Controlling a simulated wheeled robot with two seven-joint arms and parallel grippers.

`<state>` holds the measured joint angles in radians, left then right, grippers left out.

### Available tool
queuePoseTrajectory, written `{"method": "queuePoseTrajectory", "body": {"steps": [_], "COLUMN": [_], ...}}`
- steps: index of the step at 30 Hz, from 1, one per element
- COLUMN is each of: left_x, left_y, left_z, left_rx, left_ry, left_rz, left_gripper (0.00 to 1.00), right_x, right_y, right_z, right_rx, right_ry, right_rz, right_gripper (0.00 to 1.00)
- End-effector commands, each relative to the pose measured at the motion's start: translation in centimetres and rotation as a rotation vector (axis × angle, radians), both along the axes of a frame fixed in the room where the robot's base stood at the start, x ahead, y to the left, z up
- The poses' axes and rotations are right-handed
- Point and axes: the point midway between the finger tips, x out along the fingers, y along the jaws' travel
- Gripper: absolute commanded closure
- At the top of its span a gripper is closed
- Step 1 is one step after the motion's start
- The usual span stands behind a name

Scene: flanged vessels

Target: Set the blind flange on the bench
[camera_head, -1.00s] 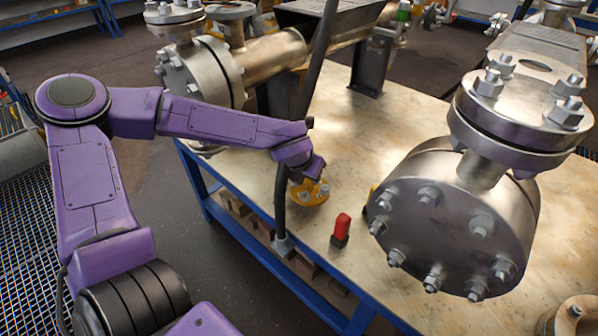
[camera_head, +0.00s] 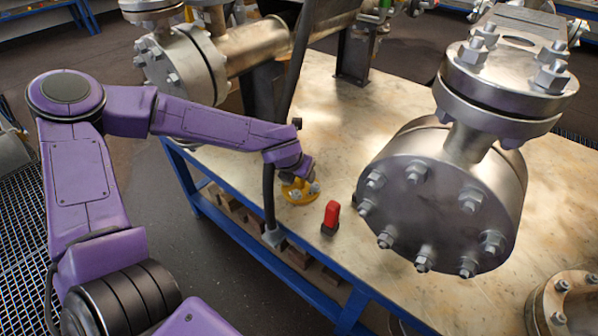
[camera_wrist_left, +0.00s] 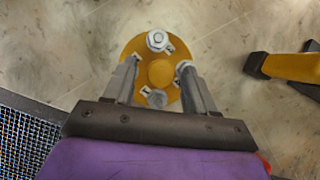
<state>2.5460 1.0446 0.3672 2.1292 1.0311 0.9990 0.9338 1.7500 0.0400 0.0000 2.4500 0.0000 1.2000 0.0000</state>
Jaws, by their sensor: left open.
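The blind flange (camera_head: 300,191) is a yellow disc with a raised middle and several bolts and nuts. It appears to lie flat on the bench (camera_head: 395,96), near its front-left edge. My left gripper (camera_head: 299,175) is directly above it, pointing down. In the left wrist view the flange (camera_wrist_left: 158,72) lies between and beyond the two fingers of my gripper (camera_wrist_left: 160,82), which are apart. Whether a finger still touches the flange I cannot tell. My right gripper is not in view.
A red-topped block (camera_head: 331,217) stands close to the flange. A large bolted steel vessel (camera_head: 440,190) fills the bench to the right. Another flanged vessel (camera_head: 185,70) stands at the back left. A yellow and black object (camera_wrist_left: 295,68) lies beside the flange.

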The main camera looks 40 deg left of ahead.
Motion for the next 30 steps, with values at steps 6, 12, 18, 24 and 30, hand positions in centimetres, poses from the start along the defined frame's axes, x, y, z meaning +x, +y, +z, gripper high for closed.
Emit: {"method": "queuePoseTrajectory", "body": {"steps": [6,12,18,24,30], "left_x": [-1.3,-3.8,-5.3,-5.6,-5.6], "left_y": [-0.2,-0.6,-0.8,-0.9,-0.8], "left_z": [3.3,8.0,10.5,10.7,10.6], "left_rx": [-0.003,-0.003,-0.001,0.000,0.000], "left_ry": [-0.005,-0.007,-0.002,0.001,0.000], "left_rz": [0.000,0.001,0.000,0.000,0.000], "left_gripper": [0.44,0.44,0.44,0.44,0.44], "right_x": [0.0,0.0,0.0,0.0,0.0], "right_y": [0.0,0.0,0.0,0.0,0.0], "right_z": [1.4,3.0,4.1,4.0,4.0], "right_rx": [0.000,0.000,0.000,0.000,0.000], "right_ry": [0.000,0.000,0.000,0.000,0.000], "right_rz": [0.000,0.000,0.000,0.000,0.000], "right_gripper": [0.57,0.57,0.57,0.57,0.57]}}
